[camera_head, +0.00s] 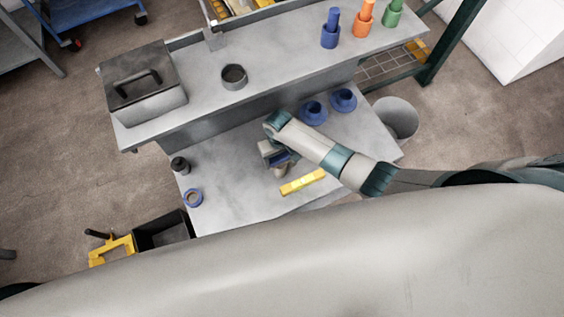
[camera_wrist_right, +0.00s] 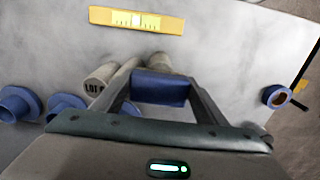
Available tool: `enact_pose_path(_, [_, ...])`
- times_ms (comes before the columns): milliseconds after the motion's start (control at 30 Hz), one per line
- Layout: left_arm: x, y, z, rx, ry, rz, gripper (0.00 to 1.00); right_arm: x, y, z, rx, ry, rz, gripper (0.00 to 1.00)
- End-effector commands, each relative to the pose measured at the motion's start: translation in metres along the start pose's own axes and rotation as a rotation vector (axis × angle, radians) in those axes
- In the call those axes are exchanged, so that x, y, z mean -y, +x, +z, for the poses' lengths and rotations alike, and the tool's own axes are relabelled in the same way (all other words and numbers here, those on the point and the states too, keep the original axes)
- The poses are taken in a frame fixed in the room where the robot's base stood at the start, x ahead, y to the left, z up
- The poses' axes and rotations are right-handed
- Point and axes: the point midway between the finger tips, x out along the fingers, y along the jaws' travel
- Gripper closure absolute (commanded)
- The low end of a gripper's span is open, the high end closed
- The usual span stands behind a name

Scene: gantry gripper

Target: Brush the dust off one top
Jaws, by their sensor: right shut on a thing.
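My right gripper (camera_head: 273,152) is low over the lower grey worktop (camera_head: 235,195). It is shut on a blue block (camera_wrist_right: 160,88), which shows between its fingers in the wrist view; I cannot tell whether this is a brush. Beige cylinders lie or stand just beyond the fingers, one with dark lettering on its end (camera_wrist_right: 97,80); the gripper partly hides them. Two blue flanged pieces (camera_head: 313,112) (camera_head: 343,100) stand on the worktop to the right of the gripper. I cannot make out dust on any top. My left gripper is not in view.
A yellow level (camera_head: 303,182) lies in front of the gripper. The raised shelf (camera_head: 200,70) behind bears a metal box (camera_head: 145,85), a dark ring (camera_head: 234,76) and coloured pieces (camera_head: 330,30).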

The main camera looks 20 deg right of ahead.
Motion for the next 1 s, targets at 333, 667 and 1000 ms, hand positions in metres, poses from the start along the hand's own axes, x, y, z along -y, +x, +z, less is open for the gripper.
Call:
enact_pose_path(333, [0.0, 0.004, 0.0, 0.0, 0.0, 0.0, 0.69, -0.002, 0.001, -0.011, 0.001, -0.001, 0.003, 0.52])
enact_pose_path(667, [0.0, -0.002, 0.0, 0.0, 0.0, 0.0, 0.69, -0.002, -0.004, -0.01, 0.001, 0.0, 0.003, 0.52])
enact_pose_path(1000, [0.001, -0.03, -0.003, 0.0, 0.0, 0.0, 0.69, -0.001, -0.03, -0.011, 0.0, 0.001, 0.001, 0.52])
